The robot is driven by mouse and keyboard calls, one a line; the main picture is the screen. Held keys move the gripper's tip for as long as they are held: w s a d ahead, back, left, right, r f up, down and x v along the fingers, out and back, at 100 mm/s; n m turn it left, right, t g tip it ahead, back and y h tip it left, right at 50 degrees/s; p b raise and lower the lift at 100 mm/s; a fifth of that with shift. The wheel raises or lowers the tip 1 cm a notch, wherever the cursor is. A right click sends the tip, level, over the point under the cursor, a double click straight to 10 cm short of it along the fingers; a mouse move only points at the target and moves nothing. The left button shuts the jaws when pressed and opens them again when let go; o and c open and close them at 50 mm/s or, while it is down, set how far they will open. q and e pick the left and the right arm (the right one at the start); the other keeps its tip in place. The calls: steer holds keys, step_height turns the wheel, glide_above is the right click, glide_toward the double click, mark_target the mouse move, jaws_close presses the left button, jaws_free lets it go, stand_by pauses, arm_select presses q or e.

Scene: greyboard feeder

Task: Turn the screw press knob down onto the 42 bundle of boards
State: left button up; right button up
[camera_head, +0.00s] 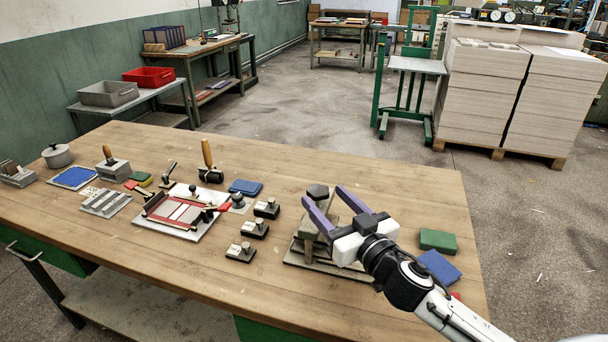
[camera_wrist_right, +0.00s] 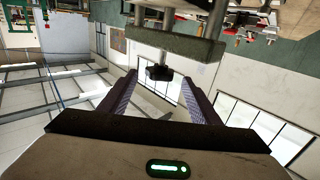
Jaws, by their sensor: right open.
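The screw press (camera_head: 310,228) stands on the front right part of the table, with its dark knob (camera_head: 318,191) on top. My right gripper (camera_head: 322,193) is open, its two purple fingers reaching toward the knob from the right. In the right wrist view, the knob (camera_wrist_right: 158,73) shows between the fingertips (camera_wrist_right: 160,76), with a gap on each side. That view also shows the grey crossbeam of the press (camera_wrist_right: 175,43). The fingers and press frame largely hide the space under the screw, so I cannot make out the 42 bundle. My left gripper is out of view.
Several small dark blocks with knobs (camera_head: 254,229) stand left of the press. A red-framed jig (camera_head: 180,214) lies farther left. A green block (camera_head: 438,240) and a blue block (camera_head: 439,266) lie right of my gripper. The table (camera_head: 400,180) is bare behind the press.

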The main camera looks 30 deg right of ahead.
mark_target(313, 185)
steer(key=w, duration=0.4)
steer(key=w+p, duration=0.1)
steer(key=w, duration=0.2)
steer(key=shift+d, duration=0.35)
steer(key=shift+w, duration=0.65)
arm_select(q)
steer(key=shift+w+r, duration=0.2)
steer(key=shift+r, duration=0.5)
arm_select(e)
steer(key=shift+c, duration=0.4)
